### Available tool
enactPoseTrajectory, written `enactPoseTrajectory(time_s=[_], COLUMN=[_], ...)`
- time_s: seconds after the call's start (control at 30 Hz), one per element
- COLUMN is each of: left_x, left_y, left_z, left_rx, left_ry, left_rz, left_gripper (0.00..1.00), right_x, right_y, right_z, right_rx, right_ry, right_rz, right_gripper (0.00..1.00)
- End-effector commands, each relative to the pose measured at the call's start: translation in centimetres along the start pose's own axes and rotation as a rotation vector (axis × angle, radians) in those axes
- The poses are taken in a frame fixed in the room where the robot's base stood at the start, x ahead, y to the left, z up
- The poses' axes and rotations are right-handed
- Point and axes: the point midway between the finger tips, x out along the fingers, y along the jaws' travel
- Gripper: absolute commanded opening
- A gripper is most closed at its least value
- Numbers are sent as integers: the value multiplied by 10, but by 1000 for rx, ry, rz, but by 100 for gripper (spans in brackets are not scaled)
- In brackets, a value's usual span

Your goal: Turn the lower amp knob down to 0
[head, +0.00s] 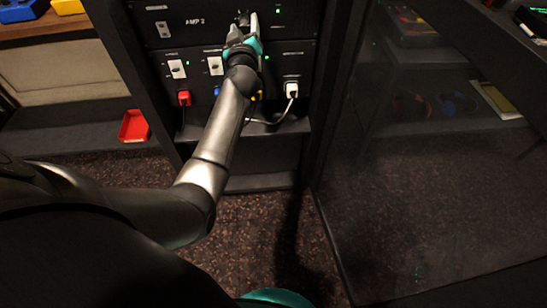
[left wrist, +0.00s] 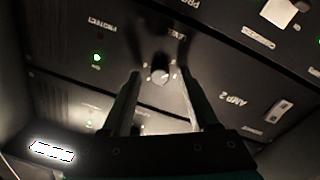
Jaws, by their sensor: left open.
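The AMP 2 panel (head: 165,30) is a black rack unit at the top of the head view. Its level knob (left wrist: 160,77) is small, round and grey, with tick marks around it, in the left wrist view. My left gripper (head: 246,22) reaches up to the panel and hides much of the knob in the head view. In the left wrist view its open fingers (left wrist: 158,70) stand on either side of the knob. I cannot tell whether they touch it, nor clearly read the knob's pointer. My right gripper is not in view.
A green light (left wrist: 97,57) glows beside the PROTECT label. Below AMP 2 is a panel with switches (head: 177,69), a red plug (head: 184,97) and a white plug (head: 291,90) with cable. A red tray (head: 134,126) lies left; a dark glass door (head: 400,190) stands right.

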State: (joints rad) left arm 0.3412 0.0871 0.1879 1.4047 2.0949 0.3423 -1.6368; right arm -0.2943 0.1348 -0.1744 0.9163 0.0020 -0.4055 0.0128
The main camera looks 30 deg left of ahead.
Motion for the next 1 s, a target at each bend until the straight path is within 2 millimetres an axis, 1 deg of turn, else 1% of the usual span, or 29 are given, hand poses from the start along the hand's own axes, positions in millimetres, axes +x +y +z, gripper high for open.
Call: enactPoseTrajectory(time_s=[0.5,0.53,0.6,1.0], left_x=[0,-3,-16,-84], left_y=[0,0,1,1], left_z=[1,1,-2,-3], left_rx=[267,278,279,276], left_ry=[-12,-16,-17,-17], left_rz=[-3,-4,-3,-4], left_gripper=[61,61,61,61], right_x=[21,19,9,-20], right_y=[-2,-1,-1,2], right_z=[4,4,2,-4], right_rx=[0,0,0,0], right_ry=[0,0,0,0], right_rz=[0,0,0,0], right_gripper=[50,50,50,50])
